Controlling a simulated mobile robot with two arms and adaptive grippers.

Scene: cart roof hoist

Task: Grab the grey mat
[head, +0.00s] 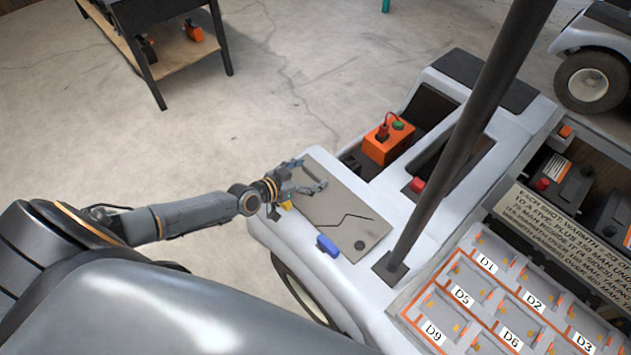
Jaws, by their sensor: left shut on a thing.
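The grey mat (335,208) lies flat on the white cart's front body, left of the dark post. It has a dark jagged line and a small dark round spot near its lower end. My left gripper (313,188) is at the mat's upper left part, with its fingers over the left edge. It is shut on the mat there, though the hand hides the exact contact. My right gripper is out of view.
An orange box (388,142) stands behind. Labelled compartments (500,300) fill the lower right. A wooden-shelved table (170,55) stands far left.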

